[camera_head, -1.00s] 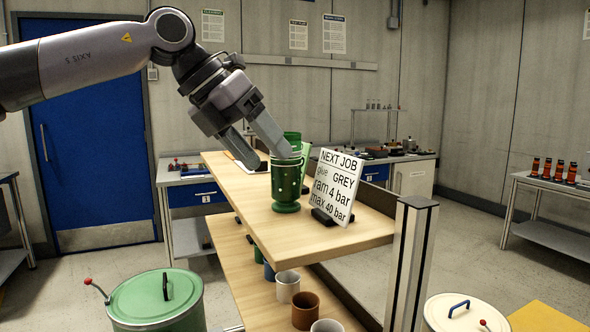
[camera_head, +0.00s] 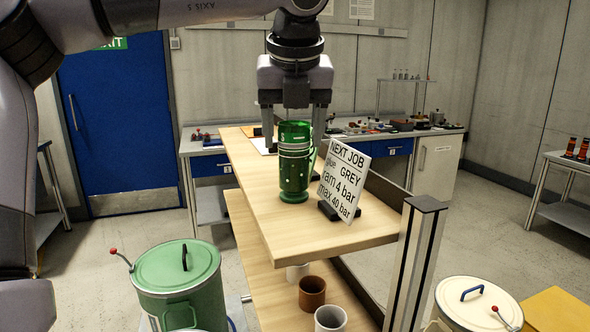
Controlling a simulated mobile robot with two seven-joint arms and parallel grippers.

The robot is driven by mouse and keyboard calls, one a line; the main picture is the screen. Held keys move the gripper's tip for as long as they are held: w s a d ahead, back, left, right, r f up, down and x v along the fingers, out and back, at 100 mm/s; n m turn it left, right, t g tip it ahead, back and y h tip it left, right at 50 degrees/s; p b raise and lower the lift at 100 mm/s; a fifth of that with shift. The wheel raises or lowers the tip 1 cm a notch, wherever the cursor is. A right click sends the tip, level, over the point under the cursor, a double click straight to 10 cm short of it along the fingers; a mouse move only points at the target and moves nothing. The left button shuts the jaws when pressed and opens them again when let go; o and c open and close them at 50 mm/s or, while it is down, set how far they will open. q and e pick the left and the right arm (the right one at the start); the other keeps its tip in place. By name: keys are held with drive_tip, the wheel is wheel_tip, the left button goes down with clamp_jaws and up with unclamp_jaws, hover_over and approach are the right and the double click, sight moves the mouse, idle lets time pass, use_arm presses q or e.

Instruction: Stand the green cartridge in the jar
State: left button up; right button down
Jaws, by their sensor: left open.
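The green jar (camera_head: 294,180), dotted with pale specks, stands upright on the upper wooden shelf. A green piece with silvery bands, seemingly the green cartridge (camera_head: 295,131), shows upright directly above the jar's rim. Its lower end is hidden, and I cannot tell for sure whether it stands in the jar or behind it. My left gripper (camera_head: 293,146) points straight down over them. It is open, with one finger on each side of the green piece and a gap showing on the left. My right gripper is not in view.
A sign (camera_head: 345,180) reading "NEXT JOB" stands close right of the jar. A metal post (camera_head: 418,262) rises at the shelf's front right. Brown (camera_head: 312,292) and grey (camera_head: 330,319) cups stand on the lower shelf. A green lidded drum (camera_head: 178,278) is at front left. The upper shelf's front is clear.

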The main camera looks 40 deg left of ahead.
sight(294, 149)
use_arm(q)
drive_tip(key=x, duration=0.4)
drive_tip(key=shift+w+a+p, duration=0.1)
drive_tip(key=shift+w+p, duration=0.15)
drive_tip(key=shift+p, duration=0.1)
drive_tip(key=c, duration=0.9)
